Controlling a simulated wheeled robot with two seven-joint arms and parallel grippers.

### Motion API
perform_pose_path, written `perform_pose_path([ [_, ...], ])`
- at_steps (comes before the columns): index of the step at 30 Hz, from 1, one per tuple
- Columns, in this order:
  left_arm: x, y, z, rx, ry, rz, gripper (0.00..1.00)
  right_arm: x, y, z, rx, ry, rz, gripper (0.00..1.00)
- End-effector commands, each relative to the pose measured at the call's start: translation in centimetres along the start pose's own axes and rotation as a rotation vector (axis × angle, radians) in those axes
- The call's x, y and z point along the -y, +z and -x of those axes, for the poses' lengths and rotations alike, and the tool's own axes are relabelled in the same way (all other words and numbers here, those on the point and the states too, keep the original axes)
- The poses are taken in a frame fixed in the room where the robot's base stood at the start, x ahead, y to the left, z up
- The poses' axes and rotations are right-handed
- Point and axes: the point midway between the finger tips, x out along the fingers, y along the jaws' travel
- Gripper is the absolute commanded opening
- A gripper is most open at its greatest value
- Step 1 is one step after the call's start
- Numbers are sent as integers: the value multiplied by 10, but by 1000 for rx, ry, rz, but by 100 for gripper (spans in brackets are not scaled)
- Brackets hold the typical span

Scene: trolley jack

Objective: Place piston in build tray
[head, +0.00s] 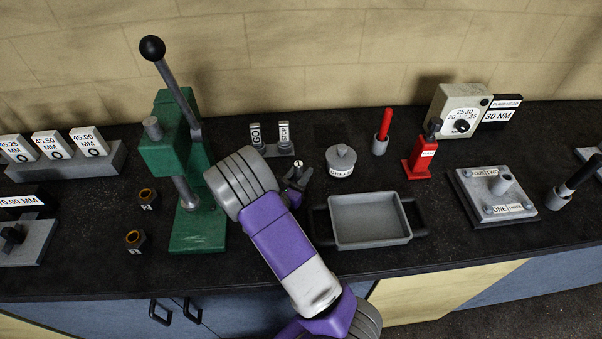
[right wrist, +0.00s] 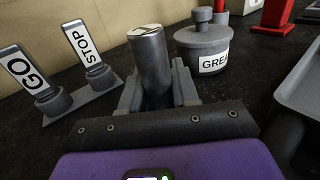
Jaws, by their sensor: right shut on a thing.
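My right gripper (head: 297,183) is above the bench behind my purple forearm. In the right wrist view my right gripper (right wrist: 158,98) is shut on a grey metal cylinder, the piston (right wrist: 150,62), which stands roughly upright between the fingers with its round end up. In the head view only the small top of the piston (head: 298,164) shows. The build tray (head: 372,240), a shallow grey tray with black handles, lies empty to the right of the gripper. Its edge also shows in the right wrist view (right wrist: 300,88). My left gripper is not in view.
The GO and STOP tags (head: 270,148) stand behind the gripper. The green press (head: 185,180) is left; a red clamp-like stand (head: 421,158) and a plate fixture (head: 494,196) are right.

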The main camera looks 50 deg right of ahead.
Motion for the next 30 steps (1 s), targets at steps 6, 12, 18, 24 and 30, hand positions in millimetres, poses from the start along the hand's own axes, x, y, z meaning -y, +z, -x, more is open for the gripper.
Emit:
perform_pose_path([
  [6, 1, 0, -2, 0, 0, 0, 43, 0, -4, 0, 0, 0, 0, 39],
  [12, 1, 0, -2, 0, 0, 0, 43, 0, -3, 0, 0, 0, 1, 55],
  [18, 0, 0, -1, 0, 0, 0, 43, 0, -2, 0, 0, 0, 1, 55],
  [24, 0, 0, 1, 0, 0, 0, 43, -1, 0, 18, -2, 4, 1, 55],
  [30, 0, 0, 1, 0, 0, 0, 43, -1, 0, 63, -1, 7, 3, 55],
])
